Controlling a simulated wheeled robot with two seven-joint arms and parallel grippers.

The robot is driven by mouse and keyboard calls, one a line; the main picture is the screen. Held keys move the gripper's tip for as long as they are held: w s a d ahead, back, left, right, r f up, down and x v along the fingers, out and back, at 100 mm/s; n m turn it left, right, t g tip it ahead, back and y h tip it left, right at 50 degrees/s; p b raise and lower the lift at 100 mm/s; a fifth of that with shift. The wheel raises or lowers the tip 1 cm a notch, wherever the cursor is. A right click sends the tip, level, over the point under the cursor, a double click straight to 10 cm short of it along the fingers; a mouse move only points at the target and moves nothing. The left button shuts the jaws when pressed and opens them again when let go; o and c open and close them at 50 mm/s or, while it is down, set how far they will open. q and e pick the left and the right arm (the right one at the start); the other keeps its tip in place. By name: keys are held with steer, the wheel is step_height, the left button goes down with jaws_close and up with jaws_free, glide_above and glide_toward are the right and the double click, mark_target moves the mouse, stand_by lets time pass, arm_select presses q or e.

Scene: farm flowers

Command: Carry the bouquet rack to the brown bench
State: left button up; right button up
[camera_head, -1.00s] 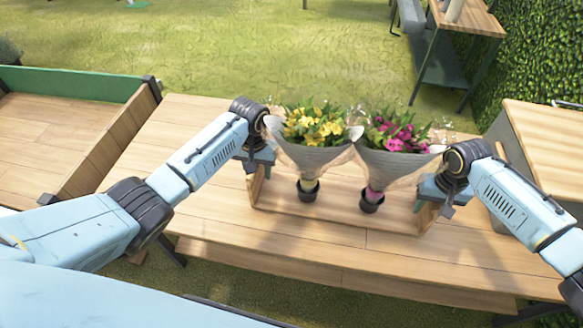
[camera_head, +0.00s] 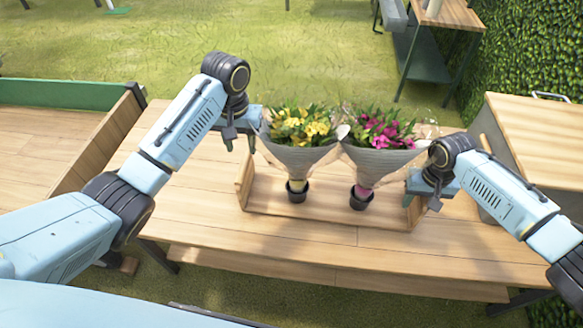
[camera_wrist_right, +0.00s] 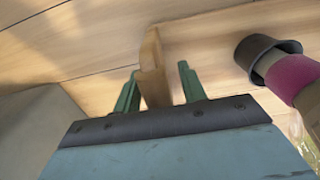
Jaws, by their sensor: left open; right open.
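The bouquet rack (camera_head: 305,217) is a low wooden tray with raised ends, standing on a wooden table (camera_head: 290,247). It holds a yellow bouquet (camera_head: 300,155) and a magenta bouquet (camera_head: 380,155), both in grey wrapping with dark pots at the bottom. My left gripper (camera_head: 239,142) is open at the top of the rack's left end; I cannot tell whether its fingers straddle it. My right gripper (camera_head: 424,197) is open at the right end. In the right wrist view its green fingers (camera_wrist_right: 159,88) stand on either side of the wooden end panel (camera_wrist_right: 152,70), with gaps.
A wooden planter with a green edge (camera_head: 70,93) adjoins the table's left side. A wood-topped cabinet (camera_head: 540,135) stands close on the right. A wood-topped stand with green legs (camera_head: 440,45) is at the back right beside a hedge (camera_head: 530,50). Open grass (camera_head: 290,60) lies behind.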

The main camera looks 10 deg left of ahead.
arm_select(q)
steer(key=shift+r, duration=0.3)
arm_select(e)
steer(key=shift+r, duration=0.35)
step_height(320, 180, up, 11)
steer(key=shift+r, duration=0.15)
arm_select(q)
steer(key=shift+s, duration=0.1)
arm_select(e)
steer(key=shift+s, duration=0.1)
